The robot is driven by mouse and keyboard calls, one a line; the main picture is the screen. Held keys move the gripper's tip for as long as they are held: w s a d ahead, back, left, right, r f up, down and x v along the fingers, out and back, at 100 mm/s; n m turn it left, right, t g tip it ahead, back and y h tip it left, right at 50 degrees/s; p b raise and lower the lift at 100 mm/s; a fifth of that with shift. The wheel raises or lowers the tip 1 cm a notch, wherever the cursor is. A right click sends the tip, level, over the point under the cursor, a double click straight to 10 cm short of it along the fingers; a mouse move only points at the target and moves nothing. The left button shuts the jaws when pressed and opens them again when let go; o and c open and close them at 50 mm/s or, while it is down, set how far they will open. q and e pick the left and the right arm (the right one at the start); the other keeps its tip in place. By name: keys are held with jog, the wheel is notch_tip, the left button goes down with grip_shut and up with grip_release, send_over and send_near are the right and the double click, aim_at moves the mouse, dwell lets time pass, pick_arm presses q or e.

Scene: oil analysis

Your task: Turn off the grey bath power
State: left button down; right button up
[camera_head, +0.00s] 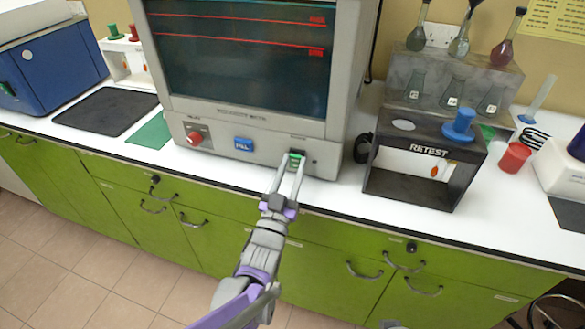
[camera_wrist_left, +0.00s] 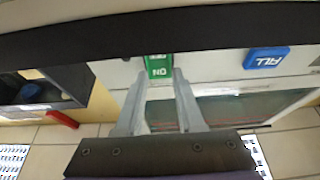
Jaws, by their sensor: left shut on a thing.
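The grey bath (camera_head: 240,130) is a large grey cabinet with a dark window, standing on the white counter. Its power switch (camera_head: 296,158) is a small green rocker at the lower right of the front panel. My left gripper (camera_head: 288,160) reaches the panel from the front, with its two fingertips on either side of the switch. In the left wrist view the green switch (camera_wrist_left: 158,67) sits between the fingertips of the left gripper (camera_wrist_left: 160,76), with the letters ON showing upside down. My left gripper is shut on the switch. My right gripper is not seen.
A red knob (camera_head: 195,138) and a blue FILL button (camera_head: 243,144) are on the same panel. A dark RETEST box (camera_head: 384,186) stands close on the right, with a red cup (camera_head: 514,157) beyond it. A green mat (camera_head: 151,133) lies at the left.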

pick_arm(q)
jog(key=c, duration=0.5)
grip_release()
jog(key=shift+s, duration=0.1)
jog(key=v, duration=1)
jog(key=shift+s+a+f+b, duration=0.1)
jog(key=shift+s+f+b, duration=0.1)
jog(key=shift+s+b, duration=0.1)
